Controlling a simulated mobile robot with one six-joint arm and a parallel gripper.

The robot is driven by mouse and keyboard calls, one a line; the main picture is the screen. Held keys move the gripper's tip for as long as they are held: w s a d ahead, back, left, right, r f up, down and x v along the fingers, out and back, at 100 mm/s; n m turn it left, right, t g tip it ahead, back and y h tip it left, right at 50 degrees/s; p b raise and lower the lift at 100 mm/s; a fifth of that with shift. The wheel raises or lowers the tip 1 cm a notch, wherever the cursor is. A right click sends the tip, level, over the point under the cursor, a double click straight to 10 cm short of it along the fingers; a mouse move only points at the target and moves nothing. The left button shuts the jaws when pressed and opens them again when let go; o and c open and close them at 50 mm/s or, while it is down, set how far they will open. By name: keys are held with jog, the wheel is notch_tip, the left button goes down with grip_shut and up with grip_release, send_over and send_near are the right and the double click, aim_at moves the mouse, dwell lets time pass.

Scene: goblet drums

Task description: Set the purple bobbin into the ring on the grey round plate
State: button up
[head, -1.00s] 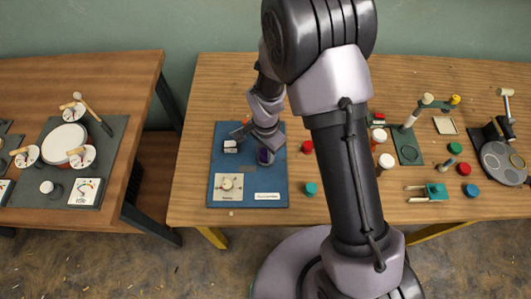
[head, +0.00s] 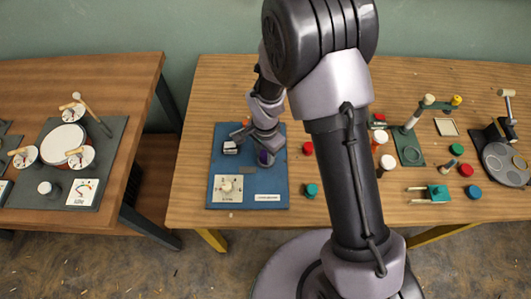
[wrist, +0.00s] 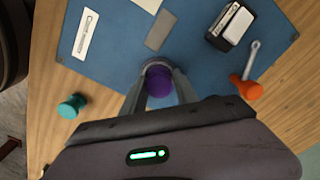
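The purple bobbin (wrist: 158,82) stands on the blue board (wrist: 110,50), between the two fingers of my gripper (wrist: 160,86) in the wrist view. A grey round rim shows just behind the bobbin. The fingers lie close along both its sides; whether they press on it I cannot tell. In the head view the bobbin (head: 264,157) is a small purple patch under my gripper (head: 264,150), which partly hides it. The grey round plate (head: 498,170), with several circle outlines on it, is at the far right of the table. Which is the ring is too small to tell.
An orange-ended tool (wrist: 249,90) and a black-and-white block (wrist: 230,25) lie near my gripper. A teal bobbin (wrist: 71,106) stands off the board. A green board with a post (head: 408,145) and several coloured pieces stand between the blue board and the plate.

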jog(key=shift+s+d+f, duration=0.2)
jog(key=shift+s+f, duration=0.25)
jog(key=shift+s, duration=0.05)
notch_tip(320, 180, up, 14)
jog(key=f+p, duration=0.1)
jog(key=p, duration=0.5)
notch_tip(320, 180, up, 10)
jog(key=n+t, duration=0.1)
send_over(266, 154)
jog(key=s+d, duration=0.1)
jog(key=d, duration=0.2)
jog(key=s+d+r+n+t+y, duration=0.1)
jog(key=s+d+r+n+t, duration=0.1)
jog(key=s+r, duration=0.5)
jog(key=s+d+r+n+t+y, duration=0.1)
jog(key=s+d+r+n+t, duration=0.1)
jog(key=s+r, duration=0.6)
jog(key=shift+s+d+t+b, duration=0.3)
jog(key=shift+s+d, duration=0.25)
jog(key=shift+d, duration=0.1)
notch_tip(266, 154, down, 6)
jog(key=b, duration=0.5)
jog(key=shift+r+b, duration=0.25)
jog(key=shift+b, duration=0.1)
